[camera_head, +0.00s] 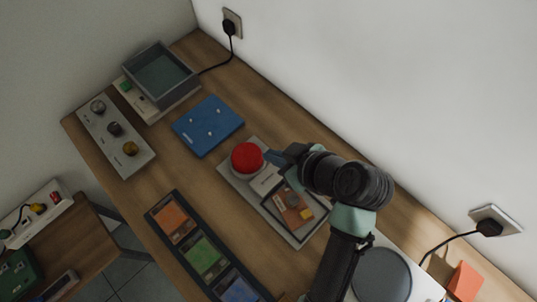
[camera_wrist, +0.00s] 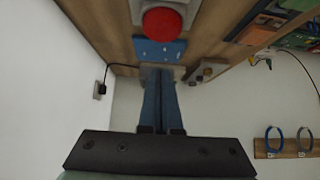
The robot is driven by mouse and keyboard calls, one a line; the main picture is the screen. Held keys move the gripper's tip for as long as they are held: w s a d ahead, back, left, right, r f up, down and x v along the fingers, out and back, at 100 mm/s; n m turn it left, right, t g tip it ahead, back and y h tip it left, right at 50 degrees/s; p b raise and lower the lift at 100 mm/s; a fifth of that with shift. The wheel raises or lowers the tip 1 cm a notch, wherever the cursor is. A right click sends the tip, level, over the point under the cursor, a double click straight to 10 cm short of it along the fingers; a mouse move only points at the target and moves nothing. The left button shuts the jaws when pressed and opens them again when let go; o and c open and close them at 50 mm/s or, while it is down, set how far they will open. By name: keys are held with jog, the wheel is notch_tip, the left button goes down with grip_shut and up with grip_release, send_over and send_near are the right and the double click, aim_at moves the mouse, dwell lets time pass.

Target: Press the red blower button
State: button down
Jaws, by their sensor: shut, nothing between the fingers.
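The red blower button (camera_head: 247,158) is a large round dome on a grey panel (camera_head: 226,172) on the wooden table. In the wrist view the red button (camera_wrist: 162,24) shows at the top, beyond the fingertips. My gripper (camera_head: 272,157) is shut and empty, its blue fingers pointing left with the tips close beside the button's right side in the head view. I cannot tell whether they touch it. In the wrist view the gripper (camera_wrist: 158,75) has its two fingers together. The button's dome looks raised.
A white wall (camera_head: 350,70) runs behind the table.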

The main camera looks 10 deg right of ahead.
jog(key=p, duration=0.2)
send_over(250, 159)
jog(key=s, duration=0.1)
jog(key=f, duration=0.4)
jog(key=d+f, duration=0.1)
jog(key=f, duration=0.4)
jog(key=shift+w+a+f, duration=0.15)
jog(key=shift+w+a, duration=0.1)
jog(key=shift+w, duration=0.05)
jog(key=shift+f, duration=0.7)
notch_tip(250, 159, down, 2)
jog(key=shift+f+b, duration=0.1)
jog(key=shift+b, duration=1.05)
jog(key=shift+s, duration=0.15)
